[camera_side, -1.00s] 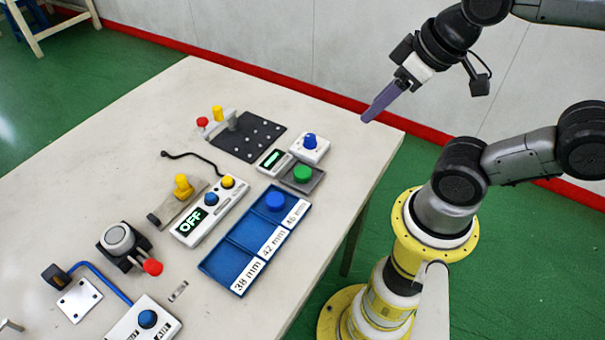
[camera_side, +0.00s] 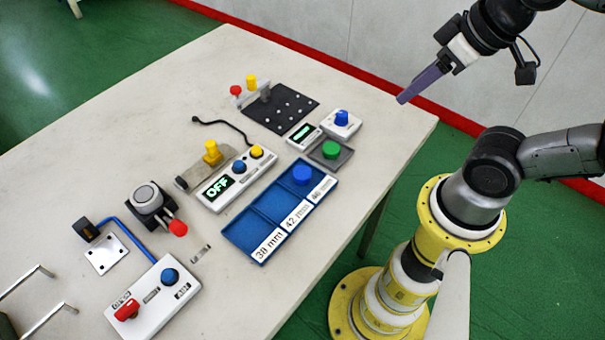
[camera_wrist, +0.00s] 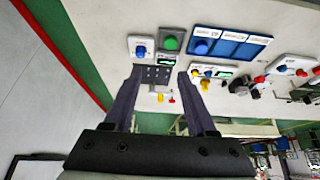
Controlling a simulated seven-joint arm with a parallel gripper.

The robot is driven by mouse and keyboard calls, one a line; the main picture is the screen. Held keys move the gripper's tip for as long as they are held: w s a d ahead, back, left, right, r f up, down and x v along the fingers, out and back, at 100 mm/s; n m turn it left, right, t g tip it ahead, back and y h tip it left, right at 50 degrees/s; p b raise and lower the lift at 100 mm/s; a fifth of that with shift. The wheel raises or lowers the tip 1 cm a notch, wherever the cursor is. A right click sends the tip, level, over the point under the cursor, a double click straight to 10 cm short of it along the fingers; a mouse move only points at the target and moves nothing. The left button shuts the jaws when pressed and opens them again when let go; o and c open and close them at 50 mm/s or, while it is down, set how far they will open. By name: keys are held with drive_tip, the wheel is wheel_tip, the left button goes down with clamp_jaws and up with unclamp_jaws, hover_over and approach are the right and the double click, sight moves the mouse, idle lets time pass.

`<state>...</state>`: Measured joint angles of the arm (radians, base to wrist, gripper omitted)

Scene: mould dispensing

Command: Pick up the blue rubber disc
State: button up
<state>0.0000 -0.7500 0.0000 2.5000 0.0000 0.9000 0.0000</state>
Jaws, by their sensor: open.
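The blue rubber disc (camera_side: 302,175) lies in the 46 mm compartment, at the far end of the blue tray (camera_side: 257,247). In the wrist view the disc (camera_wrist: 202,47) shows at the top, right of the fingers, in the tray (camera_wrist: 232,36). My gripper (camera_side: 402,100) is held high past the table's far right corner, well apart from the disc. In the wrist view my gripper (camera_wrist: 155,78) shows two purple fingers spread apart with nothing between them.
A green disc (camera_side: 330,149) sits on a grey square pad beside the tray. Behind it are a white box with a blue knob (camera_side: 341,120) and a small display (camera_side: 304,133). The OFF control box (camera_side: 233,178) stands left of the tray. A black perforated plate (camera_side: 282,108) lies farther back.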

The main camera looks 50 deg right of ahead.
drive_tip(key=n+g, duration=0.6)
drive_tip(key=n, duration=2)
hover_over(302, 173)
drive_tip(key=f, duration=1.4)
drive_tip(key=shift+w+d+f, duration=0.15)
drive_tip(key=shift+d+f, duration=0.2)
drive_tip(key=shift+d, duration=0.05)
drive_tip(key=shift+a+f, duration=0.2)
drive_tip(key=shift+f, duration=1.25)
drive_tip(key=shift+a+f, duration=0.15)
drive_tip(key=shift+f, duration=1.3)
